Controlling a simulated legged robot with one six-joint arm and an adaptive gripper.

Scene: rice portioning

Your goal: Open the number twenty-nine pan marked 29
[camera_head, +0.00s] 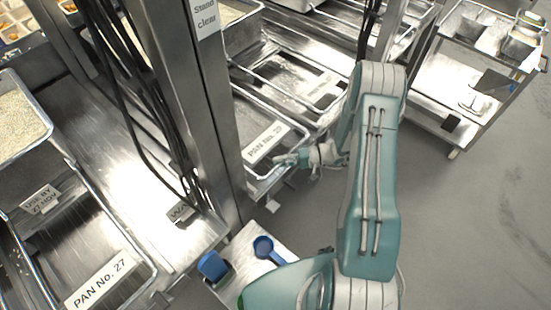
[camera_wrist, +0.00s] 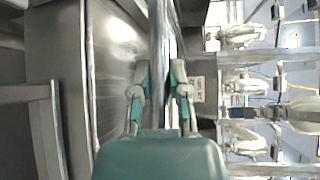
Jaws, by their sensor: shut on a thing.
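The pan (camera_head: 238,122) is a metal tray behind the upright post, its front lip carrying a white label (camera_head: 267,142) that appears to read PAN No. 29. My gripper (camera_head: 279,160) is at the right part of that front edge, just below the label. In the wrist view, my gripper (camera_wrist: 159,78) has one finger on each side of a thin metal edge (camera_wrist: 158,40) and is shut on it. The edge appears to be the pan's front rim. The exact contact is small in the head view.
A metal post (camera_head: 195,100) with cables stands left of the pan. Pan No. 27 (camera_head: 98,283) is at the lower left. A small table (camera_head: 245,245) holds a blue cup (camera_head: 213,266) and blue scoop (camera_head: 264,247). A cart (camera_head: 450,100) stands upper right. The floor at right is clear.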

